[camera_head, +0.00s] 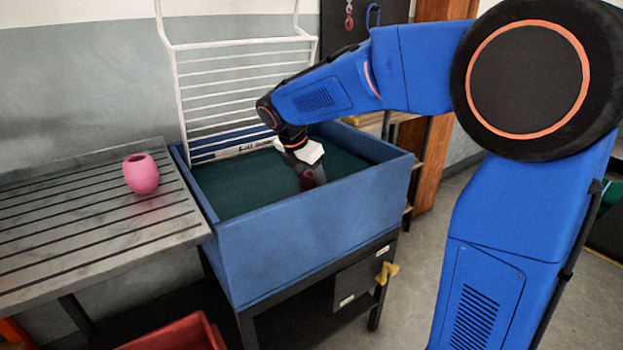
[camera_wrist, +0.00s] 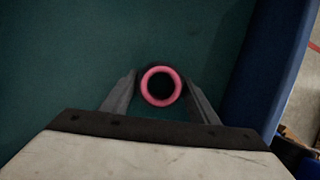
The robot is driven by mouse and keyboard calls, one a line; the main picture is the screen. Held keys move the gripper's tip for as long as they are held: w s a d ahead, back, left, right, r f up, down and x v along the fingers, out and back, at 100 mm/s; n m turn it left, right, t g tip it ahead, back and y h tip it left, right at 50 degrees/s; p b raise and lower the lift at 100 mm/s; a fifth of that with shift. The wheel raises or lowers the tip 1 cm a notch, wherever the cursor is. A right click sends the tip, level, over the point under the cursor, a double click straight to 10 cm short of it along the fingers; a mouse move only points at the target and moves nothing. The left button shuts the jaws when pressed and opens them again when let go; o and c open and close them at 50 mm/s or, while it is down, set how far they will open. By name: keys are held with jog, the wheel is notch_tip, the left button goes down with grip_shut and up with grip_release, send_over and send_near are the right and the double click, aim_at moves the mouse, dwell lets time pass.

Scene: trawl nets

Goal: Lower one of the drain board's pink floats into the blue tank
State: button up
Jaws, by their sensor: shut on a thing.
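My gripper (camera_wrist: 160,90) is shut on a pink float (camera_wrist: 149,95), whose round pink rim and dark hole show between the two fingers in the wrist view. In the head view my gripper (camera_head: 312,178) points down inside the walls of the blue tank (camera_head: 310,240), over its dark green inside. The held float is mostly hidden there, dark between the fingers. I cannot tell whether it touches the bottom or any water. Another pink float (camera_head: 141,175) stands upright on the slatted grey drain board (camera_head: 60,225), left of the tank.
A white wire rack (camera_head: 240,85) rises at the tank's back wall. A yellow valve handle (camera_head: 387,273) sticks out below the tank's front right. A red crate (camera_head: 180,335) is on the floor at the lower left. The tank's inside around the gripper looks clear.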

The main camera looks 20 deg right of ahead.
jog(key=o, duration=1.7)
jog(key=shift+o, duration=0.2)
notch_tip(320, 180, up, 16)
